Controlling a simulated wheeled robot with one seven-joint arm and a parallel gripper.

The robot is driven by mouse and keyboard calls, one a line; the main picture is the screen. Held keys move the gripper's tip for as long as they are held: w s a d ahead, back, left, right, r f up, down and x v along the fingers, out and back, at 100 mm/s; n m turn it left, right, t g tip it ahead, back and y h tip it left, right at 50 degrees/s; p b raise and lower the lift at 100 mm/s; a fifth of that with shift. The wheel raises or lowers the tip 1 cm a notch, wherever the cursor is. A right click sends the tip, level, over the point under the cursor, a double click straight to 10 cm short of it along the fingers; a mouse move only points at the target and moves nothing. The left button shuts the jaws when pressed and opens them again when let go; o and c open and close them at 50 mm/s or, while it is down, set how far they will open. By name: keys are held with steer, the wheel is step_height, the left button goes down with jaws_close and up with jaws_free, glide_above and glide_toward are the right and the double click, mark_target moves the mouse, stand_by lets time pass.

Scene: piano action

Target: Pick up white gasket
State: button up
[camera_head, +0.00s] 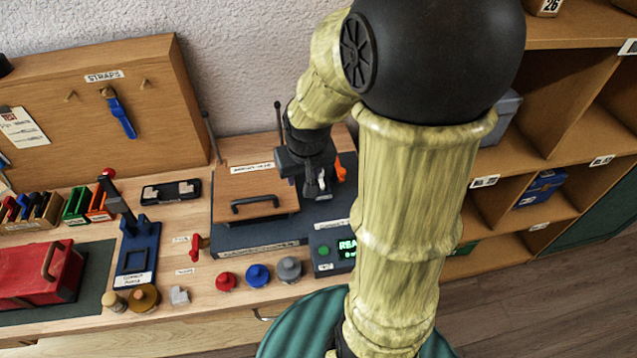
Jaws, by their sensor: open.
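I cannot make out a white gasket for certain. A black holder (170,191) with pale pieces on it lies on the workbench left of the wooden lid, but the pieces are too small to identify. My gripper (319,191) points down with its jaws open, just right of the wooden lid (250,184) and over the dark blue base (325,211). Pale grey surfaces show around the fingers; I cannot tell whether a part lies between them. My arm hides part of the base's right side.
An orange part (341,169) stands close right of the gripper. Upright dark rods (278,118) rise behind the lid. Red, blue and grey knobs (258,275) and a display box (335,249) stand in front. A red toolbox (38,274) is left; shelves (560,110) are right.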

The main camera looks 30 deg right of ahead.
steer(key=w+d+m+b, duration=0.1)
steer(key=w+d+b, duration=0.1)
steer(key=w+d, duration=0.4)
steer(key=shift+d+m+t+h, duration=0.3)
steer(key=shift+d+m+t, duration=0.1)
steer(key=shift+d, duration=0.85)
steer(key=b, duration=0.2)
glide_above(321, 180)
step_height(321, 180, down, 11)
steer(key=shift+w+f, duration=0.15)
steer(key=shift+f, duration=0.05)
steer(key=shift+s+r, duration=0.1)
steer(key=shift+s, duration=0.1)
